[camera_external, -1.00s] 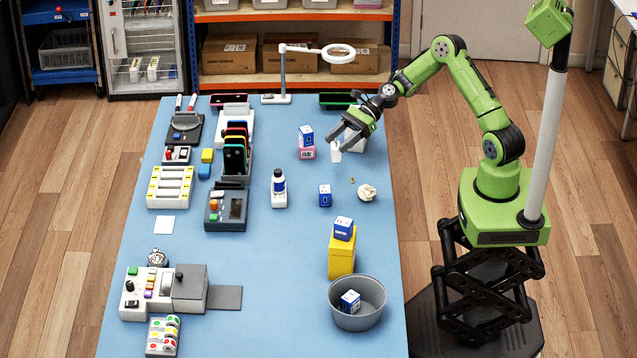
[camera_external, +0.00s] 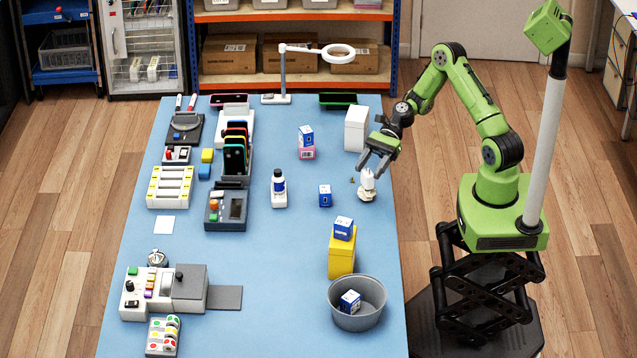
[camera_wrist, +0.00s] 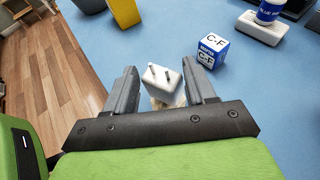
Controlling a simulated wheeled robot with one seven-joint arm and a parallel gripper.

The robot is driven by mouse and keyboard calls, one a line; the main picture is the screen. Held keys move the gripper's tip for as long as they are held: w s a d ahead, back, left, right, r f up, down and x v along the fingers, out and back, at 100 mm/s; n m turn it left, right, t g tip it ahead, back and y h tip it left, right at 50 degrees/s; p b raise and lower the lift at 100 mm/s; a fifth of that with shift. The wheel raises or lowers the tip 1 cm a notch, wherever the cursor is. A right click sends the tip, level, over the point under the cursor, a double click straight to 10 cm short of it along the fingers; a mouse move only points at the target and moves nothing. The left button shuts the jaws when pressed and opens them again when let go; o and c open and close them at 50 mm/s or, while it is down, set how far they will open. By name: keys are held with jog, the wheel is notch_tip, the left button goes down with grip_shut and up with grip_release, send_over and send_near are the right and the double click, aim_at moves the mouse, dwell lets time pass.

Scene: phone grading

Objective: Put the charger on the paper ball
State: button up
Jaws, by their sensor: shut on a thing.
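The charger (camera_external: 368,178) is a small white block. My gripper (camera_external: 371,172) is shut on it and holds it right at the crumpled off-white paper ball (camera_external: 366,193). In the wrist view the charger (camera_wrist: 162,80) sits between my two fingers (camera_wrist: 161,88) with its two metal prongs showing. The paper ball (camera_wrist: 168,103) is partly hidden behind the charger there. Whether the charger touches the ball or hangs just above it, I cannot tell.
A blue-and-white box (camera_external: 325,195) stands left of the paper ball. A yellow block (camera_external: 341,256) with another box on top and a grey bowl (camera_external: 333,312) are nearer the front. A white box (camera_external: 356,128) stands behind my gripper. The table's right edge is close.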

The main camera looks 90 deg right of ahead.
jog(key=o, duration=1)
